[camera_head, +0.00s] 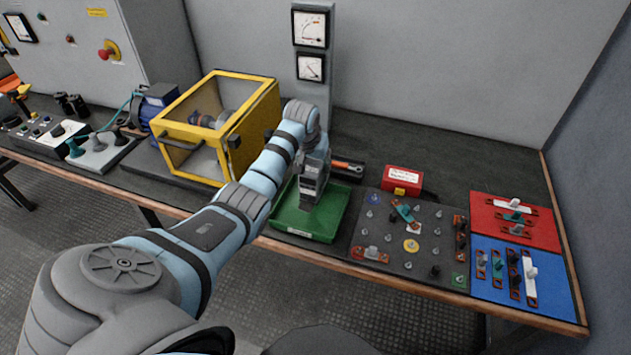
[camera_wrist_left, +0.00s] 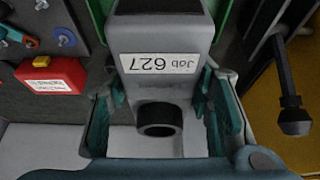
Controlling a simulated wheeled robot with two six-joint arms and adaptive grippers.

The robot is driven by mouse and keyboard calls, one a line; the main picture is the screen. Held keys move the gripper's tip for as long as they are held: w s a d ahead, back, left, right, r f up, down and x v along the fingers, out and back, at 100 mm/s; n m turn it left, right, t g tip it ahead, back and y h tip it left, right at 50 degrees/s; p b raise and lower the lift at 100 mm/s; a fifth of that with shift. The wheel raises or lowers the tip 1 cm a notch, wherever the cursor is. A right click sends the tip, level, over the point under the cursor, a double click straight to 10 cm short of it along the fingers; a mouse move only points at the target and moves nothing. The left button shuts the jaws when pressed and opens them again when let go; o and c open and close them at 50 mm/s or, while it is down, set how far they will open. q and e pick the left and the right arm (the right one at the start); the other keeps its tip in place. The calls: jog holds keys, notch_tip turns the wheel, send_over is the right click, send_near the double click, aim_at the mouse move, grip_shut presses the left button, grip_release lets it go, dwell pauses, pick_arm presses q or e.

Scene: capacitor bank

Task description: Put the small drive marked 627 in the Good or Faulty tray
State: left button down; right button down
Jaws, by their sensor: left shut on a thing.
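The small drive (camera_wrist_left: 165,25) is a grey block with a dark round end. Its white label reads "Job 627", upside down in the left wrist view. My left gripper (camera_wrist_left: 158,115) is shut on it, with teal fingers on either side. In the head view, my left gripper (camera_head: 315,158) points down and holds the drive (camera_head: 311,188) at the green tray (camera_head: 290,222). I cannot tell whether the drive touches the tray's floor. The tray's front label is too small to read. My right gripper is not in view.
A yellow-framed guard box (camera_head: 215,130) stands left of the tray. A dark pegboard (camera_head: 385,222) with small parts lies right of it, and a red box (camera_head: 402,180) behind that. Red (camera_head: 540,228) and blue (camera_head: 548,292) mats with links lie at far right. A meter post stands behind.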

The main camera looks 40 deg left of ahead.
pick_arm(q)
jog(key=f, duration=0.1)
jog(key=f+b, duration=0.1)
jog(key=f, duration=0.2)
jog(key=shift+s+d+f, duration=0.3)
jog(key=shift+s+f, duration=0.2)
jog(key=c, duration=1.1)
grip_release()
jog(key=shift+f, duration=0.15)
jog(key=shift+o, duration=1.4)
jog(key=shift+w+a+f, duration=0.1)
jog(key=shift+w+f, duration=0.05)
jog(key=shift+w, duration=0.1)
jog(key=shift+w+a+f, duration=0.15)
jog(key=shift+w, duration=0.1)
jog(key=shift+s+r, duration=0.15)
jog(key=shift+r, duration=0.25)
jog(key=p+v, duration=0.4)
jog(key=v, duration=0.8)
jog(key=shift+f, duration=0.1)
